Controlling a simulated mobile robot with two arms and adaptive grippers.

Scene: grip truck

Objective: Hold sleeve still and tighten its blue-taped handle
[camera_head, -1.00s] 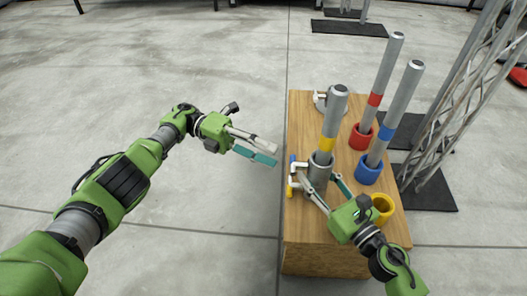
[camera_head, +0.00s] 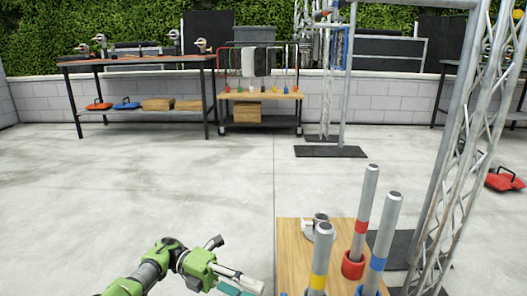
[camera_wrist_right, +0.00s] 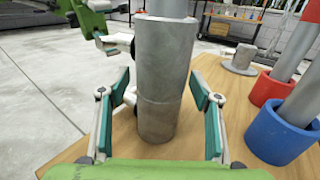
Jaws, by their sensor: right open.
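The grey sleeve (camera_wrist_right: 157,100) stands upright in the right wrist view, around the foot of the yellow-banded pole (camera_head: 319,262). My right gripper (camera_wrist_right: 160,80) is open, its teal pads on either side of the sleeve with gaps to both. It is below the head view. My left gripper (camera_head: 250,287) is at the bottom of the head view, left of the wooden box, with its white and teal fingers apart and nothing between them. Part of my left gripper also shows behind the sleeve in the wrist view. The blue-taped handle cannot be made out clearly.
The wooden box top (camera_head: 290,240) also carries a red-banded pole (camera_head: 362,222) in a red cup, a blue-banded pole (camera_head: 381,245) in a blue cup (camera_wrist_right: 283,133), and a grey flanged part (camera_wrist_right: 240,60). A lattice truss (camera_head: 455,180) stands to the right.

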